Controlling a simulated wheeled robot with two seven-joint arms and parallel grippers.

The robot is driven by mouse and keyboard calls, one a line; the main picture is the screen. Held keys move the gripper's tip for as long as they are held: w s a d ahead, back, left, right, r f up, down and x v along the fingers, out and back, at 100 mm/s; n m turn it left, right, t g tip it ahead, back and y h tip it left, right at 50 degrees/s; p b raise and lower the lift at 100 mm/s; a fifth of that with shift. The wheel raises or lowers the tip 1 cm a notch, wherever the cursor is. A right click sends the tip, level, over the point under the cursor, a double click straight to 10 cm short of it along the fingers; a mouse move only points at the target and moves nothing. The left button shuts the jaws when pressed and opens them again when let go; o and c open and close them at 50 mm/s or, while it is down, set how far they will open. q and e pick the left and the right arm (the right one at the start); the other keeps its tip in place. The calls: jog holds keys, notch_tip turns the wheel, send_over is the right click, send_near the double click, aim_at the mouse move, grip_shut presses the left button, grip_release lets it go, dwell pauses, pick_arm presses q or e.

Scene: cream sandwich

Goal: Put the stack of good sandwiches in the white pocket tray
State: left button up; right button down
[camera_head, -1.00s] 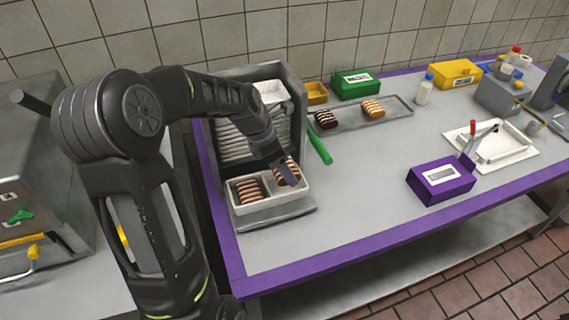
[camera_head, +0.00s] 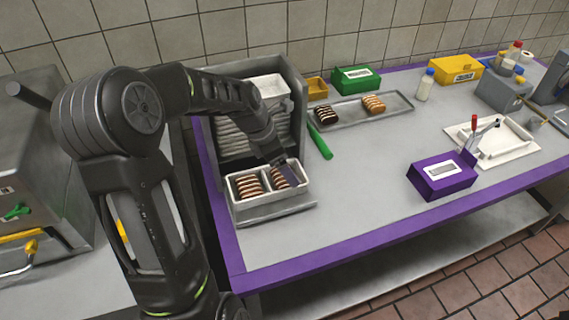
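The white pocket tray (camera_head: 272,199) sits on a grey base near the left end of the table. A stack of striped brown sandwiches (camera_head: 249,186) lies in its left pocket. A second striped stack (camera_head: 280,177) is in the right pocket, partly covered by my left gripper (camera_head: 289,175). The gripper points down over that pocket, with its fingers at or around this stack. Its fingers are too small and hidden to tell whether they grip it. My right gripper is not in view.
A dark sandwich (camera_head: 324,113) and a light one (camera_head: 374,104) lie on a grey tray (camera_head: 348,111) at the back. A green tool (camera_head: 320,142) lies right of the rack. A purple box (camera_head: 442,179) stands at the right. The middle of the table is clear.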

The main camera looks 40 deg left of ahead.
pick_arm(q)
jog(key=shift+o, duration=0.4)
jog(key=b+v, duration=0.1)
jog(key=v, duration=0.6)
jog(key=shift+r, duration=0.4)
dwell(0.5)
